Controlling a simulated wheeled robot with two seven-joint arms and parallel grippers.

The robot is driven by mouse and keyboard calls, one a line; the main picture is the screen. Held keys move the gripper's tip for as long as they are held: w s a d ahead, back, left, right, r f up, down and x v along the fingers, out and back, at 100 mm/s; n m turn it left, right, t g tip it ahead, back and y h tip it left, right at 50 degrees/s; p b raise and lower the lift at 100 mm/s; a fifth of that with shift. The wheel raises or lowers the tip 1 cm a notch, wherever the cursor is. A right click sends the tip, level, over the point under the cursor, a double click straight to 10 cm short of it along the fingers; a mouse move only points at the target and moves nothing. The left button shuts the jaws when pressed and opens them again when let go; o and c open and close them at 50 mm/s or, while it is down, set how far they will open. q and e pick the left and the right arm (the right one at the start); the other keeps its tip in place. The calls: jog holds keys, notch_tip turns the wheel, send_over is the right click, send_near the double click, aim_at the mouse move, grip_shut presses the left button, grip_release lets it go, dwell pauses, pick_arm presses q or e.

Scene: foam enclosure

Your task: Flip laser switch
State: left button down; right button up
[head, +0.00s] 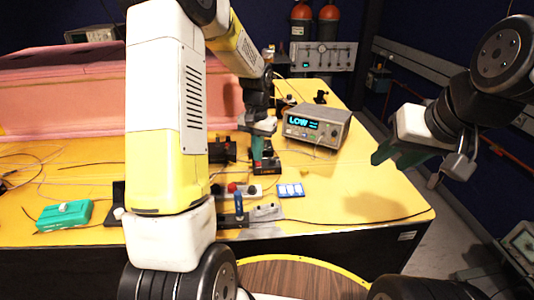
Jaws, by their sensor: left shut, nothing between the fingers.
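My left gripper (257,150) reaches down over the yellow table, its greenish fingers shut with nothing seen between them. Its tips are at a small black device with a red label (267,169); I cannot tell whether they touch it. Which part is the laser switch is too small to make out. A grey instrument (335,132) to the right shows "LOW" on its display. My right gripper (395,155) hangs at the right, beyond the table's right edge and away from the device. Its green fingers are seen from the side, so their opening is unclear.
The yellow table (365,195) is clear at its right front. A blue-and-white block (290,190), a blue-handled tool (239,203) and a teal box (65,215) lie near the front. Pink foam (70,95) stands behind. Thin cables cross the left side.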

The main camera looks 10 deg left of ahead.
pick_arm(q)
jog(key=shift+r, duration=3.5)
jog(key=s+r+n+t, duration=0.1)
jog(key=s+r+t, duration=0.2)
jog(key=s+r, duration=0.75)
jog(key=s+d+t+h, duration=0.1)
jog(key=s, duration=0.6)
jog(key=s+d+r+n+t+h, duration=0.1)
jog(key=s+t, duration=0.1)
jog(key=s, duration=0.4)
jog(key=shift+s+r, duration=0.25)
jog(key=shift+s, duration=0.15)
jog(key=shift+d, duration=0.1)
